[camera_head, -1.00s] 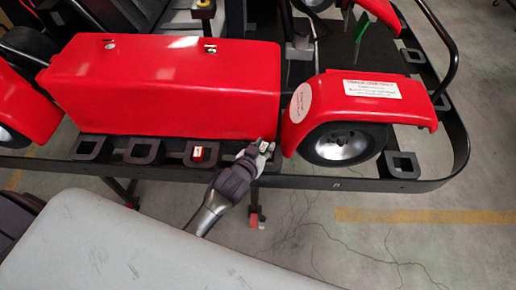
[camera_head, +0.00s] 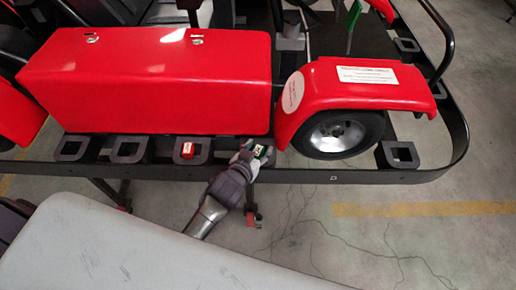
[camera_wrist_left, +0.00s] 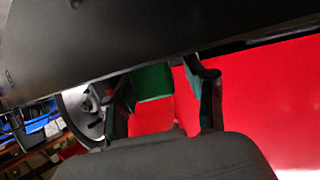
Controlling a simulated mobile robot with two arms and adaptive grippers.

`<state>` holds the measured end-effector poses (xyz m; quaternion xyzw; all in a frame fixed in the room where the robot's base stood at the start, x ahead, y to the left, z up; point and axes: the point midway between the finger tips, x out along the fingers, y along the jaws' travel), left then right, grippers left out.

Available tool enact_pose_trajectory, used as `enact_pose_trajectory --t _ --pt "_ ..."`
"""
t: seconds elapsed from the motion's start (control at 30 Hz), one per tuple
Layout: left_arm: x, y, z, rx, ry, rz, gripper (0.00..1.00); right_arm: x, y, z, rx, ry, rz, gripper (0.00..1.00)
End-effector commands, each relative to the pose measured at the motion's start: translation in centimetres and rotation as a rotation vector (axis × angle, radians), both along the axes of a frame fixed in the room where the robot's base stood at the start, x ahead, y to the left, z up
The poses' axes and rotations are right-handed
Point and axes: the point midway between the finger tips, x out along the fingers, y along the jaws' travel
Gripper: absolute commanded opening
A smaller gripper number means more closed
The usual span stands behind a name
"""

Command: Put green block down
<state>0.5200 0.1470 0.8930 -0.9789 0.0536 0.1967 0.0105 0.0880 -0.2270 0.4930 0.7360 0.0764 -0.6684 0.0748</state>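The green block (camera_head: 259,151) is at the black square holder on the stand's side rail, just left of the red wheel cover. My left gripper (camera_head: 256,153) is around it in the head view. In the left wrist view the green block (camera_wrist_left: 152,82) lies close to the left finger. A red gap shows between it and the right finger, so the gripper (camera_wrist_left: 163,92) looks open. The holder under the block is mostly hidden by the gripper. My right gripper is not in view.
A red block (camera_head: 187,150) sits in the holder to the left. Empty black holders stand further left (camera_head: 128,150) and right of the wheel (camera_head: 398,155). The red side panel (camera_head: 150,85) and wheel (camera_head: 335,135) are close to the gripper. A grey surface (camera_head: 130,250) fills the front left.

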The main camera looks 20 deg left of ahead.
Motion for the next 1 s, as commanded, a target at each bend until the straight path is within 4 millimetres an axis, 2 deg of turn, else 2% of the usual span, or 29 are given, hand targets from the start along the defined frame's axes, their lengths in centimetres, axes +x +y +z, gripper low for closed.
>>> enact_pose_trajectory --t 0.27,0.37,0.7,0.83,1.0 --pt "0.0 0.0 0.7 0.001 -0.002 0.0 0.55 -0.2 -0.5 0.4 -0.006 0.005 0.001 0.3" --pt "-1.4 0.1 0.8 -0.001 0.001 0.0 0.55 -0.4 -0.8 0.0 -0.011 0.007 0.002 0.3" --pt "-8.0 0.9 3.5 -0.002 0.001 0.001 0.55 -0.4 -1.1 -0.9 -0.014 0.007 0.001 0.3" --pt "-9.8 1.1 4.3 0.0 0.002 0.0 0.55 -0.4 -1.1 -1.1 -0.013 0.007 0.001 0.3" --pt "-10.9 1.2 4.9 0.001 0.0 0.001 0.55 -0.4 -1.1 -1.2 -0.013 0.006 0.0 0.3"
